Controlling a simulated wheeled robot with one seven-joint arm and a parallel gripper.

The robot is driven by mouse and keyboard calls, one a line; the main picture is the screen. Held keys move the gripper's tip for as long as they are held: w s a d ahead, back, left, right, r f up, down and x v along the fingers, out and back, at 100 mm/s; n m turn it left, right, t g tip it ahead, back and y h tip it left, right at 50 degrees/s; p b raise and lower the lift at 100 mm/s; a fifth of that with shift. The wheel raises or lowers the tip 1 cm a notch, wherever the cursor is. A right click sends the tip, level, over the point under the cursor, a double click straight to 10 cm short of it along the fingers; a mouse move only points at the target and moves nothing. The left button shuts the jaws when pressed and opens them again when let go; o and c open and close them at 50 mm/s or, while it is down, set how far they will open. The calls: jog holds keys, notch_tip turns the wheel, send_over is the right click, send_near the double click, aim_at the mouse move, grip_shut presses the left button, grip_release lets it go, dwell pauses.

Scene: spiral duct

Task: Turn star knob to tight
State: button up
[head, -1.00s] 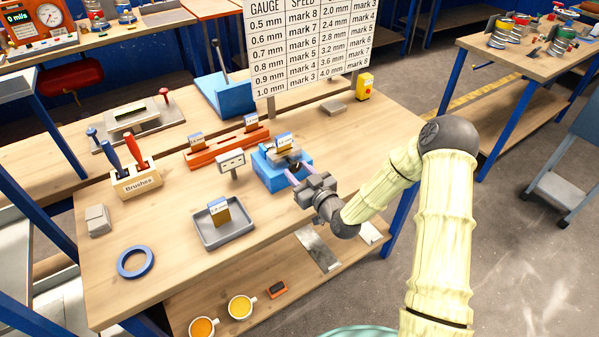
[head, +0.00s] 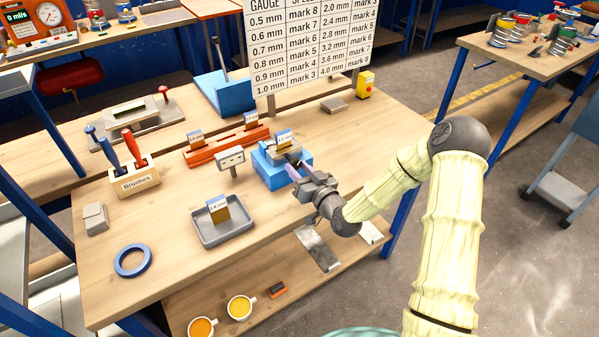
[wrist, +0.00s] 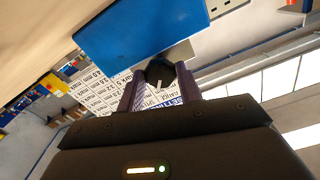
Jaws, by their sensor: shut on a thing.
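The star knob (wrist: 160,71) is a small dark knob with a pale line on its face, seen in the wrist view between my fingertips. It sits by the blue block-like fixture (wrist: 150,30), which stands on the workbench in the head view (head: 271,172). My gripper (head: 296,171) reaches the fixture's right front side, with its purple fingers shut on the knob. In the head view the knob is hidden by my gripper. A tagged plate (head: 285,139) stands on top of the fixture.
A gauge chart (head: 308,45) rises behind. The bench front has free room.

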jog(key=m+b, duration=0.1)
jog(key=m, duration=0.2)
jog(key=shift+m, duration=0.4)
jog(key=m, duration=0.3)
jog(key=shift+m, duration=0.3)
jog(key=m, duration=0.3)
jog(key=shift+m, duration=0.3)
jog(key=m, duration=0.3)
jog(key=shift+r+m, duration=0.1)
jog(key=shift+m, duration=0.3)
jog(key=m, duration=1.2)
jog(key=shift+b, duration=0.3)
jog(key=o, duration=1)
jog(key=shift+r, duration=0.1)
